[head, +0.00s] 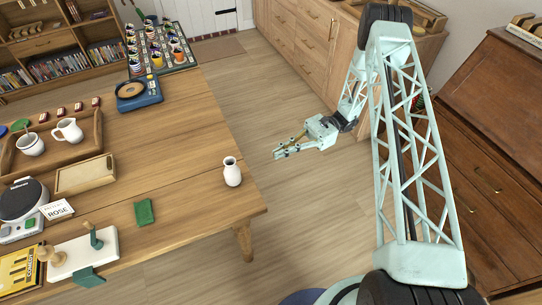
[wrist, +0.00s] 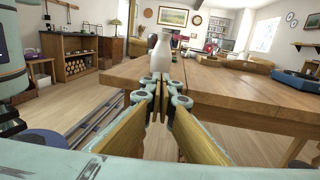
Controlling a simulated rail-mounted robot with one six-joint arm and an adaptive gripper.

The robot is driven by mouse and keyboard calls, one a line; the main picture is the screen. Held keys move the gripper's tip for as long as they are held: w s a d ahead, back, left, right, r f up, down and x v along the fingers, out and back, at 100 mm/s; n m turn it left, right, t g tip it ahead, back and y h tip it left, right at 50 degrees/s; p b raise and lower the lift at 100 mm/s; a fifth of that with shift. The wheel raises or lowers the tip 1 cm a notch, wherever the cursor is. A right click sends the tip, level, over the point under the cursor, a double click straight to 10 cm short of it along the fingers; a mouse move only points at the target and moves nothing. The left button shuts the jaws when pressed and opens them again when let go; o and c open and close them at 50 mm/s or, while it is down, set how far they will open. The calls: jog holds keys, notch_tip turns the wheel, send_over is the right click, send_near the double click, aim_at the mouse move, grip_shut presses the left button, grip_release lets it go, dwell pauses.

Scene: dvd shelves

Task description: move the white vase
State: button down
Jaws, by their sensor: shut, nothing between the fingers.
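The white vase (head: 232,172) stands upright near the right edge of the wooden table (head: 190,135) in the head view. In the wrist view the vase (wrist: 161,54) stands on the table beyond my fingertips, its lower part partly hidden by them. My gripper (head: 277,154) is to the right of the vase in the head view, out past the table edge, with clear space between them. Its fingers point toward the table. In the wrist view my gripper (wrist: 160,90) has its fingers together with nothing held.
A green cloth-like item (head: 145,212) lies left of the vase. A wooden tray (head: 85,176), a white pitcher (head: 69,131) and a blue device (head: 138,94) stand farther left and back. Wooden drawers (head: 312,38) line the back wall. The table around the vase is bare.

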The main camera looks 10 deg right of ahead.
aim_at(248, 174)
jog(key=shift+b+x, duration=0.65)
jog(key=shift+x, duration=6)
jog(key=shift+s+a, duration=0.1)
jog(key=shift+a, duration=0.05)
